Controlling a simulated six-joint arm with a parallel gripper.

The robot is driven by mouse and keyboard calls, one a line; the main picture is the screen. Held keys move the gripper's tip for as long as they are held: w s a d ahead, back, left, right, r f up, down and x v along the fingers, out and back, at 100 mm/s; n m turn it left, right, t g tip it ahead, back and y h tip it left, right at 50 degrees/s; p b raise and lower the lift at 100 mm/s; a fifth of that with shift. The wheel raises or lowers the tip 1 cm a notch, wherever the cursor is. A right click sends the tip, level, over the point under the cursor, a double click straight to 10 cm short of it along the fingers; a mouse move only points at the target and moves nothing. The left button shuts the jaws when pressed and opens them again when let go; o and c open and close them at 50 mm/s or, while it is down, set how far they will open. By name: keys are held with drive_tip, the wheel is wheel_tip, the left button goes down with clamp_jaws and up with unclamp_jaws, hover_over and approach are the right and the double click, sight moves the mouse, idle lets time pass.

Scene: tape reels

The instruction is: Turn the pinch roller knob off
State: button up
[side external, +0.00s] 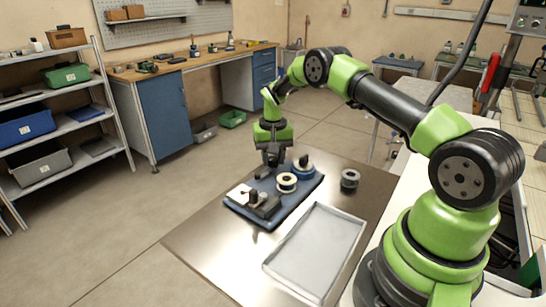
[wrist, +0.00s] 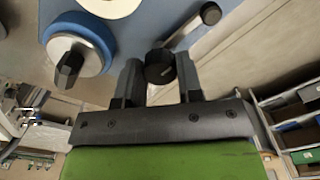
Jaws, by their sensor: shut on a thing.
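A round black knob (wrist: 160,67) sits between the two fingers of my gripper (wrist: 159,78) in the wrist view. The fingers are closed on its sides. In the side view my gripper (side external: 272,157) points down over the far left part of the blue deck (side external: 312,187); there its fingers and the knob are too small to tell apart. A grey arm (wrist: 184,31) with a black roller end (wrist: 210,13) lies right of the knob in the wrist view. Any mark showing the knob's setting is not readable.
A blue-rimmed reel (wrist: 91,29) with a black hub knob (wrist: 69,68) stands left of my fingers. A white reel (side external: 286,183) and dark block (side external: 264,205) are on the deck. A dark reel (side external: 350,179) and grey tray (side external: 316,248) stand on the table.

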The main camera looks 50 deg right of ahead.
sight(273, 158)
drive_tip(key=shift+m, duration=0.5)
drive_tip(key=o, duration=0.9)
drive_tip(key=shift+r, duration=0.1)
wheel_tip(273, 158, up, 10)
drive_tip(key=shift+f, duration=0.1)
